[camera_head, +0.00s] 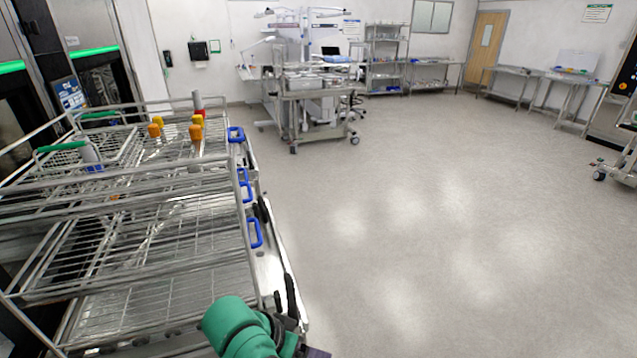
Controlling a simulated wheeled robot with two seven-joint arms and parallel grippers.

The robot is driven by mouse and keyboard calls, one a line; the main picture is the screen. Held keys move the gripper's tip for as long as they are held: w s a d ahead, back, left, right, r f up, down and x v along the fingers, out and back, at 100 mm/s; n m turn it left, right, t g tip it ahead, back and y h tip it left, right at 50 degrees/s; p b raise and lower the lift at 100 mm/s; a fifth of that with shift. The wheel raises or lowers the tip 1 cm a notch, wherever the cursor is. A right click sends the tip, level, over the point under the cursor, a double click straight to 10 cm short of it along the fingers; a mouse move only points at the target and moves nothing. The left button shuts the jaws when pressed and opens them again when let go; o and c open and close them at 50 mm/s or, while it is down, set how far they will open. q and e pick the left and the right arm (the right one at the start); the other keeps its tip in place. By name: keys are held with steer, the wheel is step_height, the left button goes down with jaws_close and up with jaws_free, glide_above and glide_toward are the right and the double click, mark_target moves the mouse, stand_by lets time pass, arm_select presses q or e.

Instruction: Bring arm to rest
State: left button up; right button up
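A green arm segment of mine, most likely the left arm, shows at the bottom edge, left of centre. Dark parts beside it, which look like my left gripper (285,302), are close to the right side of a wire rack cart (283,268). The fingers are too small and partly hidden, so I cannot tell whether they are open or shut. No held object is visible. My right gripper is not in view.
The cart's wire shelves (150,290) fill the left, with blue handles (254,232) on their right side. Washer machines (100,75) stand behind it. A steel equipment cart (315,100) stands at the back. The floor (430,220) on the right is clear.

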arm_select(q)
steer(key=s+a+f+n+y, duration=0.1)
steer(key=s+a+f+y, duration=0.15)
steer(key=a, duration=0.45)
steer(key=s+a+f+n+y, duration=0.1)
steer(key=s+a+f, duration=0.25)
steer(key=a, duration=0.35)
steer(key=s+a+f+n+y, duration=0.1)
steer(key=s+a+f+y, duration=0.15)
steer(key=a, duration=0.45)
steer(key=s+f+g+b, duration=0.1)
steer(key=s+f+b, duration=0.15)
steer(key=f, duration=1.15)
steer(key=s+f+b, duration=0.2)
steer(key=f+b, duration=0.2)
steer(key=f, duration=1.1)
steer(key=s+a+f+g+b, duration=0.1)
steer(key=s+a+f+b, duration=0.1)
steer(key=s+f, duration=1.3)
steer(key=shift+s+a+f+b, duration=0.3)
steer(key=shift+f+b, duration=0.1)
steer(key=shift+b, duration=0.3)
